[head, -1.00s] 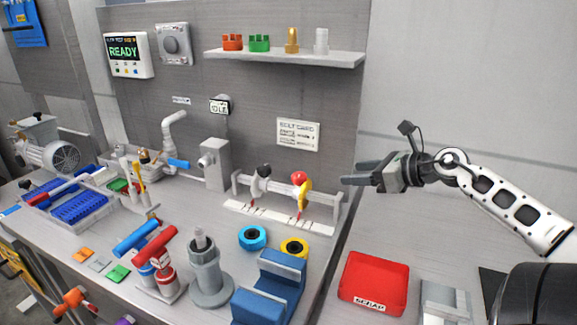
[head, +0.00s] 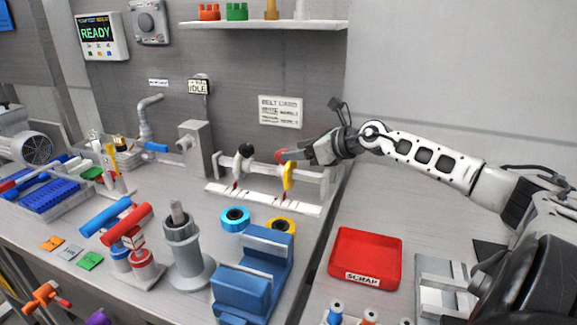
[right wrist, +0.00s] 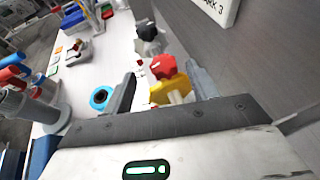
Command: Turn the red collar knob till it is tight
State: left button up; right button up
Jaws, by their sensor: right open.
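The red collar knob (head: 281,156) sits on top of a yellow collar (head: 289,176) on a white rail stand at the back of the bench. In the right wrist view the red knob (right wrist: 163,66) is lobed and shows above the yellow collar (right wrist: 172,90). My right gripper (head: 292,156) reaches in from the right at the knob's height, and its fingers partly hide the knob in the head view. In the wrist view its two fingers (right wrist: 162,88) are spread to either side of the knob and collar. Contact cannot be told. My left gripper is out of view.
A black knob (head: 246,150) stands left of the red one on the same stand (head: 325,184). A shelf (head: 262,25) hangs above. Blue and yellow rings, a blue block (head: 266,244) and a red scrap tray (head: 341,250) lie in front. The wall is close behind.

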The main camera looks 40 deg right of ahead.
jog(key=shift+w+d+f+b, duration=0.1)
jog(key=shift+w+f+b, duration=0.35)
jog(key=shift+b, duration=0.7)
jog(key=shift+w+r+p, duration=0.3)
jog(key=shift+w+p, duration=0.15)
jog(key=shift+p, duration=0.25)
jog(key=shift+w+f, duration=0.2)
jog(key=shift+w, duration=0.1)
jog(key=shift+w+a+f+p, duration=0.15)
jog(key=shift+w+a+p, duration=0.1)
jog(key=shift+p, duration=0.15)
jog(key=shift+w+a+f, duration=0.1)
jog(key=shift+w+f, duration=0.1)
jog(key=shift+f, duration=0.05)
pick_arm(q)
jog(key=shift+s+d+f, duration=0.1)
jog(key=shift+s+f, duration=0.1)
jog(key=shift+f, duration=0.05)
pick_arm(e)
jog(key=shift+c, duration=0.4)
